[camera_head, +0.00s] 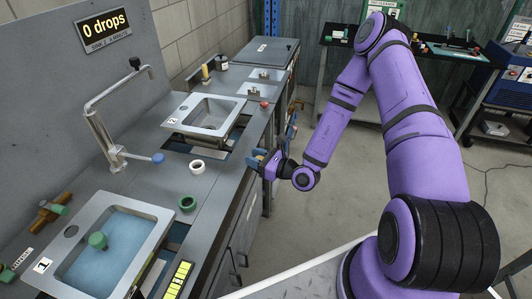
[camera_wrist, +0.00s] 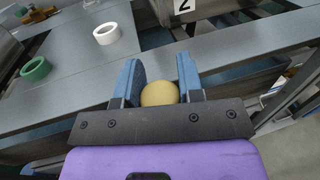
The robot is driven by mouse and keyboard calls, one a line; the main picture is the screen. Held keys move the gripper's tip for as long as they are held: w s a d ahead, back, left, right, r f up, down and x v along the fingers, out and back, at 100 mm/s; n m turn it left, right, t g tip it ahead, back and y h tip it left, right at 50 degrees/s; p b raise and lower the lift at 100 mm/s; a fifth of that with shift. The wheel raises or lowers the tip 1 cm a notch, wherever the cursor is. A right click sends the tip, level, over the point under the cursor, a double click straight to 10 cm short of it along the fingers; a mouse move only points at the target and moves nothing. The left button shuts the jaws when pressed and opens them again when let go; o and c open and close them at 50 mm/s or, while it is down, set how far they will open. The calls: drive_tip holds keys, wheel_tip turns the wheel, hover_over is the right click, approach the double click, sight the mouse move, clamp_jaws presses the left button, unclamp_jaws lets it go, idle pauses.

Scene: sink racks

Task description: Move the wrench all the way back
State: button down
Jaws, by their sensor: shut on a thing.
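My gripper (camera_head: 256,160) is at the front edge of the grey counter, right of the white ring. In the wrist view my gripper (camera_wrist: 158,68) has its two blue fingers on either side of a rounded yellow knob (camera_wrist: 160,93), and is shut on it. Only the top of the knob shows; whatever it is attached to is hidden by the gripper. I cannot make out a wrench shape in either view, and cannot tell whether the knob is part of it.
A white ring (camera_head: 197,167) and a green ring (camera_head: 187,203) lie on the counter (camera_head: 215,185). Sink tray 1 (camera_head: 150,235) is at front left, sink tray 2 (camera_head: 232,112) farther back. A tap (camera_head: 112,125) stands at left.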

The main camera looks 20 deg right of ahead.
drive_tip(key=shift+s+a+m+h, duration=0.2)
drive_tip(key=shift+a+m+h, duration=0.1)
drive_tip(key=shift+a, duration=0.25)
drive_tip(key=c, duration=0.7)
unclamp_jaws()
drive_tip(key=shift+a, duration=0.2)
drive_tip(key=shift+c, duration=0.2)
drive_tip(key=shift+d, duration=0.1)
drive_tip(key=v, duration=1)
drive_tip(key=shift+s, duration=0.4)
drive_tip(key=shift+d+f, duration=0.1)
drive_tip(key=shift+d, duration=0.05)
